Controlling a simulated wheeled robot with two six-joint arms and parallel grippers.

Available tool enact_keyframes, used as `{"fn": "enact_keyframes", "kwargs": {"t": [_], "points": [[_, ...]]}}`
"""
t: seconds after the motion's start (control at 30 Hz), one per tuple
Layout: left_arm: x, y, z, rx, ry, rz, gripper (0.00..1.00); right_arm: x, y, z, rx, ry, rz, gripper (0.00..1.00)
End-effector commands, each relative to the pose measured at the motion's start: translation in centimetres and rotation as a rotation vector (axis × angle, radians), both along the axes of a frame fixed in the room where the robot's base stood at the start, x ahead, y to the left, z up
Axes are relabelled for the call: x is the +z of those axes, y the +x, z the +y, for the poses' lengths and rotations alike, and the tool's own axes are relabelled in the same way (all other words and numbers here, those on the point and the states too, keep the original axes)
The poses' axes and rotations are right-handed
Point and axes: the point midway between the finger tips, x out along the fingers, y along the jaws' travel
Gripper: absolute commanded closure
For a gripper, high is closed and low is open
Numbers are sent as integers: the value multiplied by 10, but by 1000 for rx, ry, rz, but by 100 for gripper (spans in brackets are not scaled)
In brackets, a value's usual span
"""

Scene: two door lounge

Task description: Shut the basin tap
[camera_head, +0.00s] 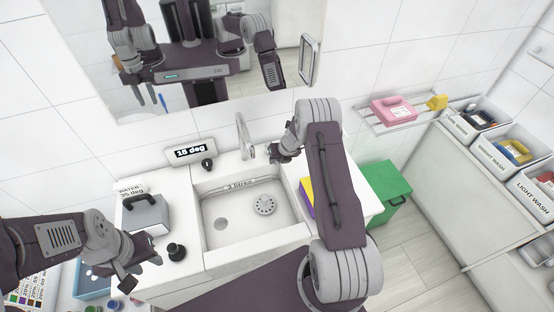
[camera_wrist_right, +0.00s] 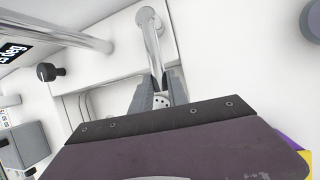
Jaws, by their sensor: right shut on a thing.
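The chrome basin tap (camera_head: 243,138) stands behind the white basin (camera_head: 228,243), its curved spout over the back rim. In the right wrist view, a chrome lever (camera_wrist_right: 149,30) runs down between the fingers of my right gripper (camera_wrist_right: 160,98), which is shut on it. My right gripper (camera_head: 274,153) is just right of the tap in the head view, and its fingers partly hide the lever there. My left gripper (camera_head: 140,265) is open and empty over the counter's front left. I cannot tell whether water runs.
A "15 deg" display (camera_head: 190,151) and black knob (camera_head: 207,164) are behind the basin. A grey box with a black handle (camera_head: 146,216) and another black knob (camera_head: 176,251) are at left. A purple-yellow block (camera_head: 306,193) is at right. A mirror (camera_head: 190,60) hangs behind.

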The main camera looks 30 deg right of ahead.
Motion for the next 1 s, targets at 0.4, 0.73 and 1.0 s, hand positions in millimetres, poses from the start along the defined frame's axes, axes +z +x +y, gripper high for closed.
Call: {"fn": "enact_keyframes", "kwargs": {"t": [0.4,0.73,1.0], "points": [[0,0,0,0,0,0,64,0,0,0,-1,1,0,59],[-3,0,0,0,0,0,64,48,-20,-6,-2,-1,-4,59],[0,0,0,0,0,0,64,82,-36,-10,0,0,-2,59]]}}
